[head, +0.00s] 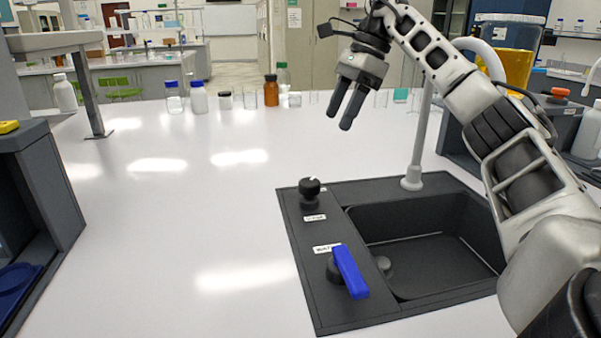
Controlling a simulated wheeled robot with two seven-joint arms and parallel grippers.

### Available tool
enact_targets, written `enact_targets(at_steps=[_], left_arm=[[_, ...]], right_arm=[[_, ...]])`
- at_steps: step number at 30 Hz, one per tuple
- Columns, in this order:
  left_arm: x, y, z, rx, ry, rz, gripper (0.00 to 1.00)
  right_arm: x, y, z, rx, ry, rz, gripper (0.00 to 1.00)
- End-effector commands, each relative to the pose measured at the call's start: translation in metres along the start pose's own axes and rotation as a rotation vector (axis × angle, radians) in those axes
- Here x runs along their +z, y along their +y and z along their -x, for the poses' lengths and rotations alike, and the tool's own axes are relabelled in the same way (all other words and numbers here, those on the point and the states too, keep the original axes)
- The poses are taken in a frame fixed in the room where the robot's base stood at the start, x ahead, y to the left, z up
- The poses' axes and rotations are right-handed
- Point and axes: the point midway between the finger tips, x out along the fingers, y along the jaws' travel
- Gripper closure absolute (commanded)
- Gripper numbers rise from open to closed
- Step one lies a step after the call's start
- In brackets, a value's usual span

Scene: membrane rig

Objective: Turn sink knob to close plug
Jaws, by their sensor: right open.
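A black sink (412,306) is set in the white bench at the lower right of the head view. On its left ledge stand a round black knob (310,188) near the back and a blue lever handle (350,271) on a black base near the front. Each has a small white label whose text is too small to read surely. A round dark piece (383,264) shows at the basin's left edge. My right gripper (340,115) is open and empty, in the air above and behind the black knob, fingers pointing down. My left gripper is not in view.
A grey faucet (418,140) rises behind the basin, close to my right arm. Several bottles and jars, including a brown bottle (271,90), line the back of the bench. A dark shelf unit (45,190) stands at the left. The bench middle (190,215) is clear.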

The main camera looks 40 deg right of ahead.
Motion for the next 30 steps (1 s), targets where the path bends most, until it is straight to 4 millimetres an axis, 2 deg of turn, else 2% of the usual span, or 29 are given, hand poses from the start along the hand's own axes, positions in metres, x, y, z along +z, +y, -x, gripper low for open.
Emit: enact_targets(at_steps=[1,6,18,24,30], left_arm=[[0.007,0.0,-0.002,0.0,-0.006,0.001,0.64],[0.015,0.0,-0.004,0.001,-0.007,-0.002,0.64],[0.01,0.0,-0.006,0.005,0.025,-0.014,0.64],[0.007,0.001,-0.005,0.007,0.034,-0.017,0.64],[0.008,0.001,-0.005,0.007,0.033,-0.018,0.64]], right_arm=[[-0.002,0.0,-0.012,0.002,0.003,-0.001,0.38],[-0.003,0.001,-0.048,0.004,0.003,-0.001,0.38],[-0.002,0.001,-0.126,0.003,0.001,-0.002,0.38],[-0.001,0.001,-0.144,0.002,0.0,-0.001,0.38],[0.0,0.0,-0.148,0.0,-0.001,-0.002,0.38]])
